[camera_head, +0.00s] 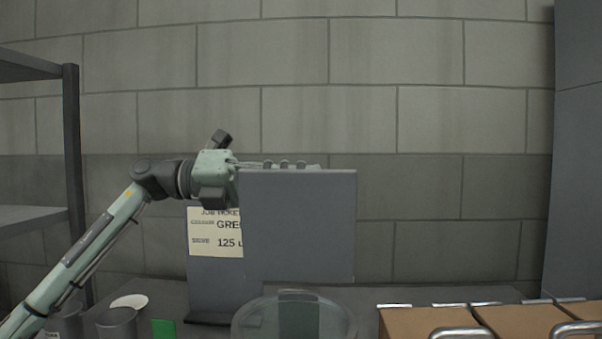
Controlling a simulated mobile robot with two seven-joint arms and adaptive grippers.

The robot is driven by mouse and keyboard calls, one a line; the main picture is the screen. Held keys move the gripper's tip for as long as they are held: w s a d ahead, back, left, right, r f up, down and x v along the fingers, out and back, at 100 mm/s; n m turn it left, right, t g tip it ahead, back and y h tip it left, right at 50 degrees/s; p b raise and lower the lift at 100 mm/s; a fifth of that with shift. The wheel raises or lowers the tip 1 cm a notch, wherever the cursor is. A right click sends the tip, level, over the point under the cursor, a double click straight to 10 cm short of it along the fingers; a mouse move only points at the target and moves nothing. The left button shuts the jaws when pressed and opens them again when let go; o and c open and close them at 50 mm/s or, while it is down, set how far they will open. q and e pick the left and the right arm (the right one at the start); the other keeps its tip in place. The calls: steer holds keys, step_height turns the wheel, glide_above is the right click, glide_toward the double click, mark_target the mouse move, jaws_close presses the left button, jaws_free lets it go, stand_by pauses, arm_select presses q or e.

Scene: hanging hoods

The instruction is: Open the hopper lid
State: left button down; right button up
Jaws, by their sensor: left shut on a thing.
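A flat grey panel (298,228), which looks like the hopper lid, stands upright in the middle of the head view. My left gripper (290,165) comes in from the left at the panel's top edge and is shut on it. The fingers run along the top edge and are partly hidden behind it. The hopper's body is not clearly visible; the panel hides what lies behind it. My right gripper is not in view.
A clear round bowl (247,321) stands below the panel. A grey stand with a job ticket (213,238) is behind, partly covered. Cups and a green block (163,328) are at the lower left, brown boxes (430,321) at the right. A shelf post (72,150) rises at the left.

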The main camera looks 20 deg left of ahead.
arm_select(q)
steer(key=shift+w+a+f+n, duration=0.15)
steer(key=shift+w+f+n, duration=0.5)
steer(key=shift+w+n, duration=0.15)
steer(key=shift+w+a+f+n, duration=0.15)
steer(key=shift+w+f+n, duration=0.55)
steer(key=shift+w, duration=0.15)
steer(key=c, duration=1.5)
jaws_free()
steer(key=shift+a, duration=0.15)
steer(key=shift+r, duration=0.2)
